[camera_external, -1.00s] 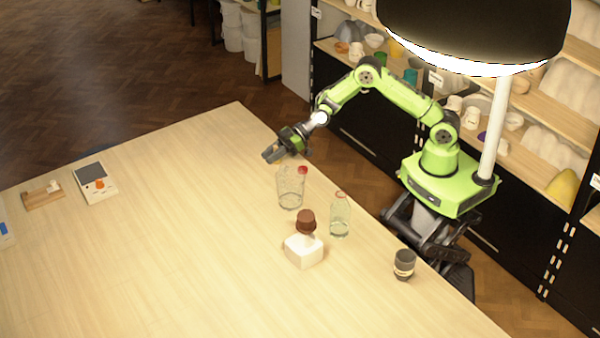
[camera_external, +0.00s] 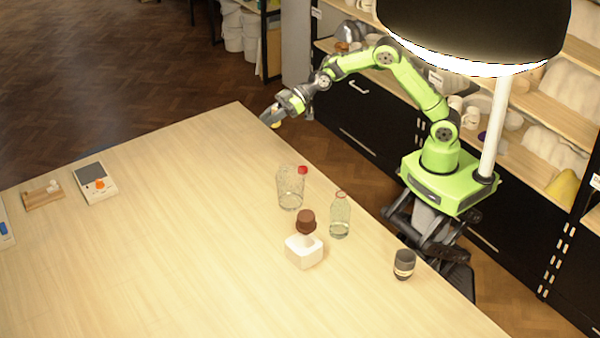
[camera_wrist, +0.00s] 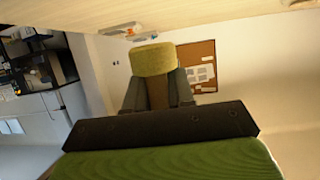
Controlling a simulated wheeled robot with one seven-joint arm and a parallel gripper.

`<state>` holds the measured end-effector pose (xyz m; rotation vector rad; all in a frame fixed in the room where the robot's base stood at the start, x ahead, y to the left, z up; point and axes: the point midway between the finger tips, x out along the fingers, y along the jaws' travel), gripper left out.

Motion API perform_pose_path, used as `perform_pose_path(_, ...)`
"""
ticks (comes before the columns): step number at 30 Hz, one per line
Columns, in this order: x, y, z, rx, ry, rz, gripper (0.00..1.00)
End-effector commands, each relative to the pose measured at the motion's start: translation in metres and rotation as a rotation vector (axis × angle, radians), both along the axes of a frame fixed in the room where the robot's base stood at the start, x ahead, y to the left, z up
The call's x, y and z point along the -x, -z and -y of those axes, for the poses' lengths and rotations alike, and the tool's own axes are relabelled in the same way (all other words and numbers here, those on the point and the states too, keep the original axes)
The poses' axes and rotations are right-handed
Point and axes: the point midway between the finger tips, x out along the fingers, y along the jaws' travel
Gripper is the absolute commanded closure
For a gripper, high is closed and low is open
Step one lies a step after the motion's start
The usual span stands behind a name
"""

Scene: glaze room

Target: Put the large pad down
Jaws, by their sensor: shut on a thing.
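My gripper (camera_external: 271,117) is shut on a yellow-green pad, held up near the table's far corner. In the wrist view the pad (camera_wrist: 153,60) is a rounded block between my two dark fingers, and its near end is partly hidden. In the external view only a small yellowish bit of the pad (camera_external: 277,124) shows below the fingers. The pad appears clear of the tabletop; its exact height over the table edge I cannot tell.
The table (camera_external: 180,220) is bare across its middle and near left. A scale (camera_external: 95,183) and wooden board (camera_external: 43,196) lie left.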

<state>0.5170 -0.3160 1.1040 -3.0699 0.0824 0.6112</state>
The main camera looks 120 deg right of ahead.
Motion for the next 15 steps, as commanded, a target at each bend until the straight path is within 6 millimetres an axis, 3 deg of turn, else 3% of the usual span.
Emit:
perform_pose_path(3,0.0,-0.032,0.0,0.006,0.0,0.005,1.0)
perform_pose_path(8,0.0,-0.063,0.0,0.003,0.0,0.003,1.0)
perform_pose_path(15,-0.026,-0.059,-0.045,-0.003,-0.042,-0.009,1.0)
